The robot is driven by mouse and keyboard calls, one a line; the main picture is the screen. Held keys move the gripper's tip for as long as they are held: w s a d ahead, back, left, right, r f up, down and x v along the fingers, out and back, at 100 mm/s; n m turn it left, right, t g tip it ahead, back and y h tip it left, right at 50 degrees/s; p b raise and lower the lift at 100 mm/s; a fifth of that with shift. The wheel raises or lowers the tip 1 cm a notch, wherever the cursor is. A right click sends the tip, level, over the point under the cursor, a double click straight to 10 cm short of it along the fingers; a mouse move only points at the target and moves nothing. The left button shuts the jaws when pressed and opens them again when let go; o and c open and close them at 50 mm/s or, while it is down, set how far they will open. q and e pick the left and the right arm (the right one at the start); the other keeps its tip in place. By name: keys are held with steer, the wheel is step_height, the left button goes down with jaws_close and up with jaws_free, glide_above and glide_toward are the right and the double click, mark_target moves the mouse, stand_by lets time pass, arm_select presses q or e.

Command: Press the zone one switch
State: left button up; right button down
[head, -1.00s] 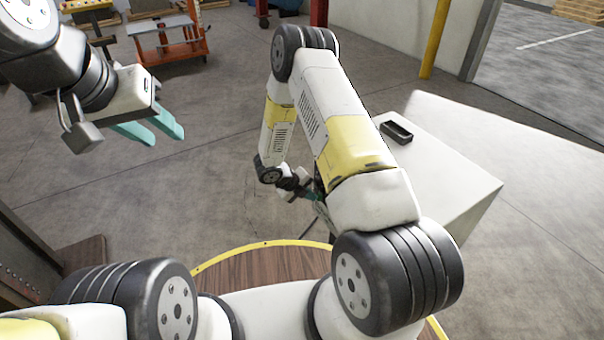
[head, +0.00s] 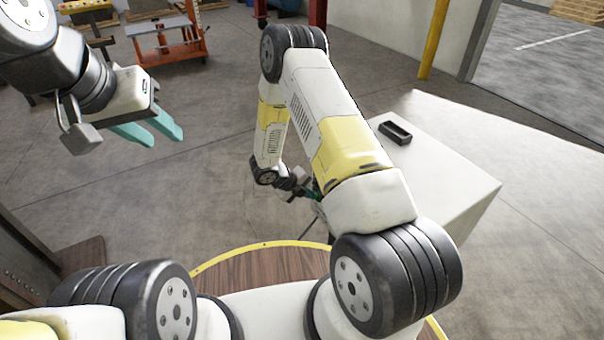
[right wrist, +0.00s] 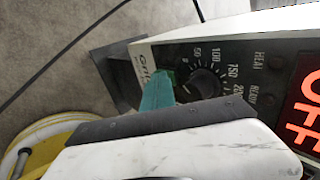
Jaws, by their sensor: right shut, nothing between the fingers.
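A dark control panel (right wrist: 235,60) with a black round knob (right wrist: 205,83) and a number scale fills the upper right of the right wrist view. My right gripper (right wrist: 158,92) is shut and empty, its teal fingertip at the panel just left of the knob. A small patch of brighter green shows at the tip, perhaps a switch; I cannot tell whether the tip touches it. In the head view my right gripper (head: 313,190) is mostly hidden by my arm, beside the white table. My left gripper (head: 165,137) is open and empty, high at the left.
A red lit display (right wrist: 308,105) reads "OFF" beside the knob. The white table (head: 450,165) carries a small black tray (head: 395,132). An orange cart (head: 170,45) and a yellow post (head: 435,40) stand further back. The floor between is clear.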

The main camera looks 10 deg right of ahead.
steer(key=shift+a, duration=0.1)
steer(key=s+a+r, duration=0.4)
steer(key=a+r, duration=0.3)
steer(key=a, duration=0.4)
steer(key=shift+a, duration=0.15)
steer(key=shift+s, duration=0.1)
steer(key=s+d+r+m+g+y, duration=0.15)
steer(key=d+r+m, duration=0.25)
steer(key=r+m, duration=0.6)
steer(key=s+d+r+m+y, duration=0.25)
steer(key=r+m, duration=0.45)
steer(key=r, duration=0.5)
steer(key=s+d+r+m+t+y, duration=0.1)
steer(key=s+r+m+t+y, duration=0.4)
steer(key=s+r+m, duration=1.1)
steer(key=r+m+y, duration=0.1)
steer(key=m, duration=0.5)
steer(key=shift+d, duration=0.4)
